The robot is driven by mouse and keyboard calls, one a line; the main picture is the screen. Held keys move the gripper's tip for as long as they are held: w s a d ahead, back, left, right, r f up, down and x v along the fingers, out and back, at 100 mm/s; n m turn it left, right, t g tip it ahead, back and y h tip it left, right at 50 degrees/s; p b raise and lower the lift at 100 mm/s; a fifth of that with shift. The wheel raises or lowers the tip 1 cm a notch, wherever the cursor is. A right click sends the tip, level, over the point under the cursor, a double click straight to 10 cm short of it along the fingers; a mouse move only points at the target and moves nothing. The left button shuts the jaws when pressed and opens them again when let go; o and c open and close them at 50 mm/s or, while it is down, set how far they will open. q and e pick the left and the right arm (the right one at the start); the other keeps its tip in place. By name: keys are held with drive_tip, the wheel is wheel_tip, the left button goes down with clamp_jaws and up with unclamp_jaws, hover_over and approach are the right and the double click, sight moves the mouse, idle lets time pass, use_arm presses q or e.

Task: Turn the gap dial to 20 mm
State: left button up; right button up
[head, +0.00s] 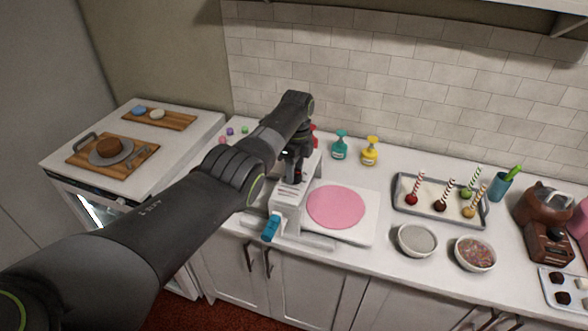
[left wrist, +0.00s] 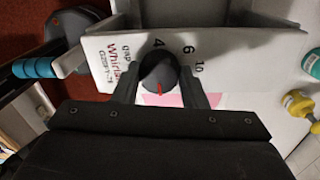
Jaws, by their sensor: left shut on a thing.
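The gap dial (left wrist: 158,72) is a dark round knob with a red mark, on the white top of the dough sheeter (head: 289,200). In the left wrist view the figures 4, 6 and 10 show beside the knob; the red mark points to the bottom of the picture, away from them. No 20 can be read there. My left gripper (left wrist: 160,85) is shut on the dial, one finger on each side of it. In the head view the left gripper (head: 293,172) is over the sheeter, and my arm hides much of it. My right gripper is not in view.
The sheeter has a blue crank grip (head: 271,228) at its front. A pink dough disc (head: 336,207) lies on its white bed. Teal (head: 340,146) and yellow (head: 370,151) bottles stand behind. A tray of cake pops (head: 401,216) and bowls (head: 417,239) are to the right.

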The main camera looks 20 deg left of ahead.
sight(297, 169)
use_arm(q)
drive_tip(key=shift+d+m, duration=0.1)
drive_tip(key=shift+m, duration=0.2)
drive_tip(key=o, duration=1)
drive_tip(key=shift+c, duration=0.2)
wheel_tip(297, 169, up, 17)
drive_tip(key=w+b, duration=0.1)
drive_tip(key=b, duration=0.3)
drive_tip(key=shift+d+b, duration=0.15)
drive_tip(key=shift+b, duration=0.2)
drive_tip(key=shift+w+r, duration=0.1)
drive_tip(key=shift+w, duration=0.05)
